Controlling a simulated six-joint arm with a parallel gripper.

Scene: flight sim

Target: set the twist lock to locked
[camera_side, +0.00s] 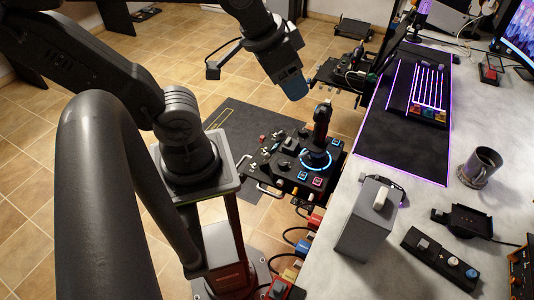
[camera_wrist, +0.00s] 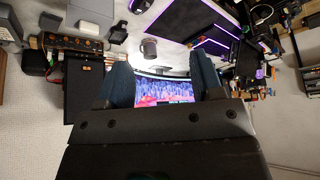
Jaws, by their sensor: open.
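The control panel (camera_side: 290,165) stands beside the desk, below my gripper. It carries a black joystick (camera_side: 321,125) with a blue glowing ring at its base, several toggles, knobs and lit buttons. I cannot tell which small control is the twist lock, or how it is set. The panel is not clear in the wrist view.
The desk (camera_side: 420,205) fills the right side, with a keyboard (camera_side: 428,92), a mug (camera_side: 480,167) and a grey box (camera_side: 369,222). Another panel (camera_side: 340,72) is close to the right of my gripper. A lit monitor (camera_wrist: 164,92) shows between the fingers in the wrist view.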

